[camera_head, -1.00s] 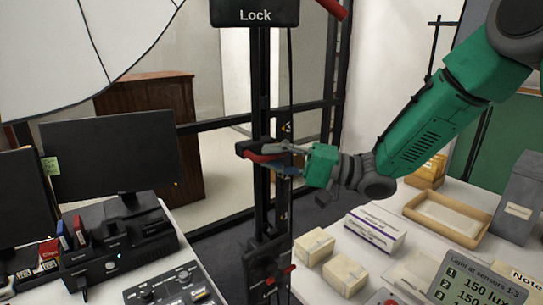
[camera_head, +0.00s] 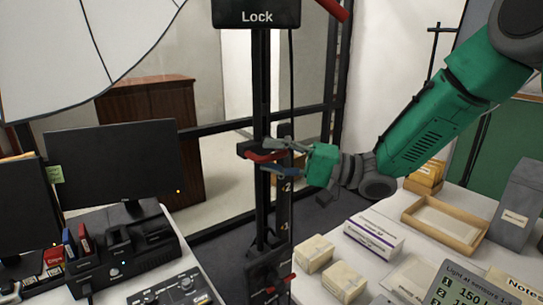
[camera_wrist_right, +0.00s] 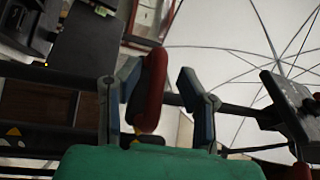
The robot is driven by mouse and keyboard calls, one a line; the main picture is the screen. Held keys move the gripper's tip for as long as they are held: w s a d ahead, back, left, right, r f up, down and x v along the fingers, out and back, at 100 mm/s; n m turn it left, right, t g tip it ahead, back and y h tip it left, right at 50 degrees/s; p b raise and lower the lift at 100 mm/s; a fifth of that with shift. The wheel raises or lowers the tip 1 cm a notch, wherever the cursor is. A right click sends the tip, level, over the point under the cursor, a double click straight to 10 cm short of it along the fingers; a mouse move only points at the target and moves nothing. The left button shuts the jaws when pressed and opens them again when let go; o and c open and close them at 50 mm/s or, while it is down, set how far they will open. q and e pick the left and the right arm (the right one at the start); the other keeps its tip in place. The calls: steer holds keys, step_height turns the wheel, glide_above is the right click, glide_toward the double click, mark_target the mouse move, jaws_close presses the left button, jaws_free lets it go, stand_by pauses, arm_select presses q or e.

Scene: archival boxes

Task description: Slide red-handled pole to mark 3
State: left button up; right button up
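The red handle (camera_head: 265,156) sits on a dark carriage on the black upright pole (camera_head: 262,100). A dark scale strip beside the pole carries light marks, with a 2 (camera_head: 287,187) readable below the handle. My right gripper (camera_head: 282,158) reaches in from the right at the handle. In the right wrist view the red handle (camera_wrist_right: 150,92) stands between the two fingers of my right gripper (camera_wrist_right: 160,100). It is close against the left finger, with a gap to the right finger. Which mark the carriage lines up with is hard to tell. My left gripper is out of view.
A black Lock sign (camera_head: 257,15) is at the top of the pole. A monitor (camera_head: 115,160) and control boxes stand on the left desk. The right table holds small boxes (camera_head: 343,277), a white carton (camera_head: 374,234) and a wooden tray (camera_head: 445,224). A white umbrella (camera_head: 70,55) hangs upper left.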

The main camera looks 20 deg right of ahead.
steer(key=v, duration=1.2)
